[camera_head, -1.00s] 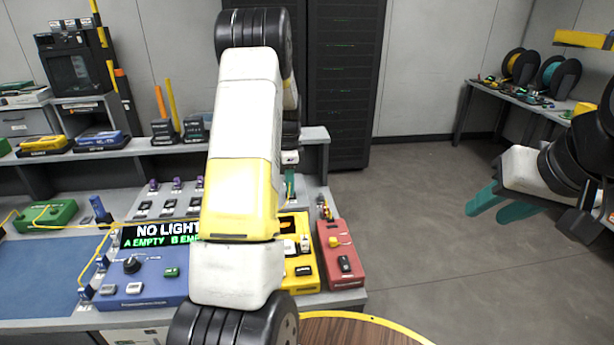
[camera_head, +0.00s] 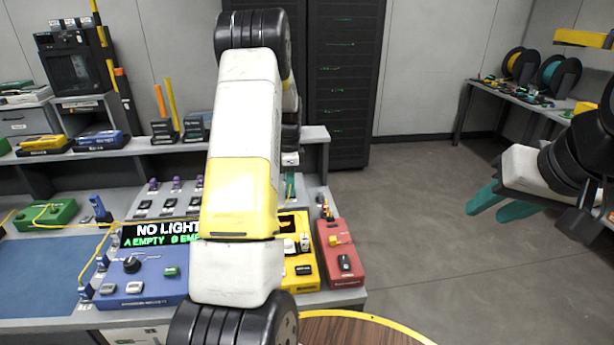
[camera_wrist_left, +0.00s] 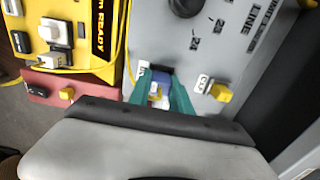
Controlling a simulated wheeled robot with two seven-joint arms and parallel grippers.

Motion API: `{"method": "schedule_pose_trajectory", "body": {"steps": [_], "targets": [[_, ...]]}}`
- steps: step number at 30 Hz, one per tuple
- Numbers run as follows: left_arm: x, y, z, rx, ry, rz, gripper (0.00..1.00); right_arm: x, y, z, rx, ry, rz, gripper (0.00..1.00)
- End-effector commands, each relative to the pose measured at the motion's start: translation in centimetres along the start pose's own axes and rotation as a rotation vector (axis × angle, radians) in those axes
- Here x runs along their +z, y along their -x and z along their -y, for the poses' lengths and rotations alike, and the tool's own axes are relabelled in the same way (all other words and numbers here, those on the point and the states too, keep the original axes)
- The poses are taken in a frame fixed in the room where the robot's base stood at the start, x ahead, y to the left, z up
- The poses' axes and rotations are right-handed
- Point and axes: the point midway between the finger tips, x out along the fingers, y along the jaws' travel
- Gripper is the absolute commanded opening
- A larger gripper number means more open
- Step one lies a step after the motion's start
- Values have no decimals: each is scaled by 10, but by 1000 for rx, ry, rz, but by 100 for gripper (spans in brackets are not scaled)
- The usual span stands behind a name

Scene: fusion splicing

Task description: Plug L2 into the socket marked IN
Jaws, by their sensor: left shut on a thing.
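In the head view my own arm covers most of this, and only a teal finger (camera_head: 290,186) shows at the panel's right side. The IN socket cannot be made out. My right gripper (camera_head: 500,202) is open and empty over the floor.
A yellow plug (camera_wrist_left: 221,92) with a white label stands right of the fingers in the wrist view. The yellow box (camera_head: 302,277), red box (camera_head: 340,262) and blue box (camera_head: 150,283) reading NO LIGHT stand in front. A yellow cable (camera_wrist_left: 125,30) runs beside the panel.

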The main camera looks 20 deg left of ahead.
Motion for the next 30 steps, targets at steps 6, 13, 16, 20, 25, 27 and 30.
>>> {"method": "schedule_pose_trajectory", "body": {"steps": [6, 13, 16, 20, 25, 27, 30], "targets": [[0, -2, 0, 0, 0, 0, 31, 0, 0, 0, 0, 0, 0, 36], [0, -1, 0, -1, 0, 0, 50, 0, 0, 0, 0, 0, 0, 36], [0, -1, 0, -1, 0, 0, 50, 0, 0, 0, 0, 0, 0, 36], [0, 3, 1, -2, 0, -1, 50, 0, 0, 0, 0, 0, 0, 36], [0, 26, 1, -5, 1, -2, 50, 0, 0, 0, 0, 0, 0, 36], [0, 39, 1, -5, 0, -3, 50, 0, 0, 0, 0, 0, 0, 36], [0, 56, 1, -5, 0, -2, 50, 0, 0, 0, 0, 0, 0, 36]]}}
